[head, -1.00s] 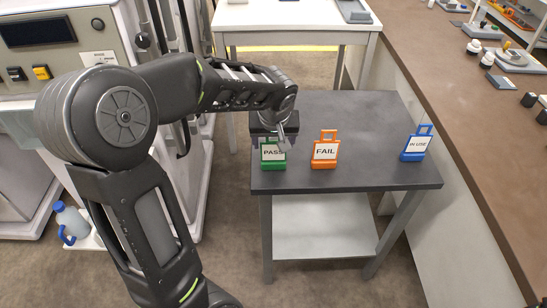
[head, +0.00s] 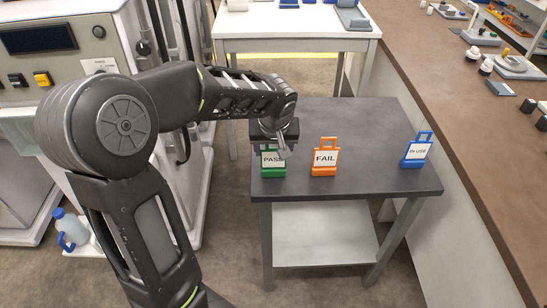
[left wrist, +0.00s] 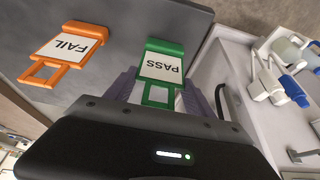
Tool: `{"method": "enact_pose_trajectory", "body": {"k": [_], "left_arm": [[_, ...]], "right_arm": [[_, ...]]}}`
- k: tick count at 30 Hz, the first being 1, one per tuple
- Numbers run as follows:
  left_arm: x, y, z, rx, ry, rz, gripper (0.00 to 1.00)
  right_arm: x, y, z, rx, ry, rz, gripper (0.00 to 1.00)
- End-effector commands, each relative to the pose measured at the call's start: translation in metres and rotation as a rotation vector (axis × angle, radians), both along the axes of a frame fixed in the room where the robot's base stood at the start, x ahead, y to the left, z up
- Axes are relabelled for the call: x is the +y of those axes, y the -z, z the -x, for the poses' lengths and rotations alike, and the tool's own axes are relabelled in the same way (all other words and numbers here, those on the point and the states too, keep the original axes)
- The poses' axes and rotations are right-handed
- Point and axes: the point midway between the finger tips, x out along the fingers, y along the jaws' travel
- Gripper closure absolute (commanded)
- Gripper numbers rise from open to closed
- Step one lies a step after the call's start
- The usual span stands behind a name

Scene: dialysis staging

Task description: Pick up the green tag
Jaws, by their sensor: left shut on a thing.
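The green tag (head: 273,172) reads PASS and stands upright at the front left of the dark grey table (head: 370,180). Its base looks level with that of the orange tag, with no visible gap under it. My left gripper (head: 281,148) is over its top and shut on its handle. In the left wrist view the green tag (left wrist: 162,68) shows its card and base, with the fingers on both sides of the green handle. Part of the handle is hidden by the gripper in the head view. My right gripper is not in view.
An orange FAIL tag (head: 325,158) stands just right of the green one. A blue IN USE tag (head: 416,151) stands at the table's right side. A brown counter (head: 450,110) runs along the right. A machine (head: 60,60) stands at the left. The table behind the tags is clear.

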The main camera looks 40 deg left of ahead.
Motion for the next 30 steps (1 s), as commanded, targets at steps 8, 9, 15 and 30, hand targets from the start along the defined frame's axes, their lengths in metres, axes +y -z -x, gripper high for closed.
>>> {"method": "enact_pose_trajectory", "body": {"k": [8,9,15,30], "left_arm": [[0.000,-0.027,-0.001,-0.005,-0.001,0.000,0.96],[0.000,-0.034,-0.001,-0.006,-0.002,-0.001,0.96],[0.000,-0.074,-0.001,-0.005,-0.001,0.000,0.96],[0.000,-0.100,0.000,-0.001,0.000,0.001,0.96]], "right_arm": [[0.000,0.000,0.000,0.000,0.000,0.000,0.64],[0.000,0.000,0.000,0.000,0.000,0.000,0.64],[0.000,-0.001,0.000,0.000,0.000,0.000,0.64],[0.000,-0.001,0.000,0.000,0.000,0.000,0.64]]}}
